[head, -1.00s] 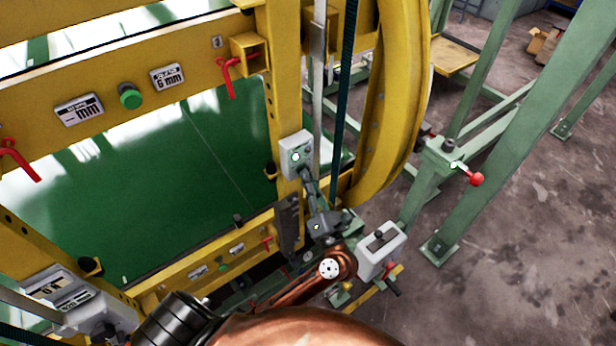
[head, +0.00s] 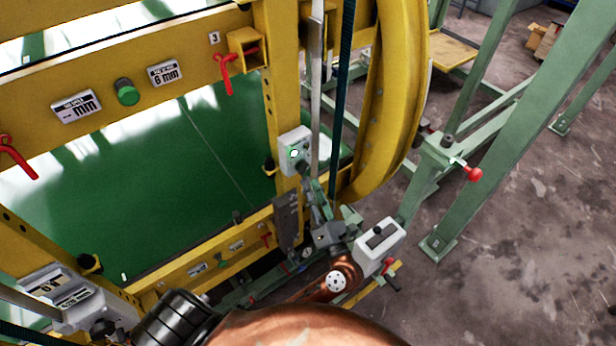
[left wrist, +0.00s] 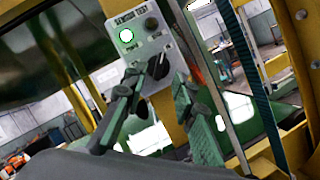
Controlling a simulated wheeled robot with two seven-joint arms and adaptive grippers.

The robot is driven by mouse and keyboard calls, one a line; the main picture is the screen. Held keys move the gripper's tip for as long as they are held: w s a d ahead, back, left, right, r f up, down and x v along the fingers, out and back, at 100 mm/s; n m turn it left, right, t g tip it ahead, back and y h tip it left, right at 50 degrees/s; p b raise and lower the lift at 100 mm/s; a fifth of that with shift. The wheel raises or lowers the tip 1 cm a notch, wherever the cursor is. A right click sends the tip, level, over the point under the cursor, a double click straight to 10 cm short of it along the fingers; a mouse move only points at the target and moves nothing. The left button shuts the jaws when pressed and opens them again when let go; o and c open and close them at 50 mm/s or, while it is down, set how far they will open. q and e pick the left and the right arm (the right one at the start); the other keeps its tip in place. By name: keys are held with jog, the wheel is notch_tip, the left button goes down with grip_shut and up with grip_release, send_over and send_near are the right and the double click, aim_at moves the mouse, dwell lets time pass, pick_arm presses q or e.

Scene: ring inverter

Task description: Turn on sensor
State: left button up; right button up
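The sensor box (head: 294,150) is a light grey panel on the yellow upright in the head view. My left gripper (head: 318,192) is just below the box. In the left wrist view its fingers (left wrist: 160,84) are spread apart, one on each side of the area just below the knob. I cannot tell whether a finger touches the knob. My right gripper is not in view.
A yellow frame with red handles (head: 225,75) and a green button (head: 127,92) is at left. A metal rod and dark belt (head: 342,90) run beside the box. A white box (head: 378,246) is at lower right. Open floor (head: 520,240) lies at right.

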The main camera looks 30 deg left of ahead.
pick_arm(q)
jog(key=v, duration=0.8)
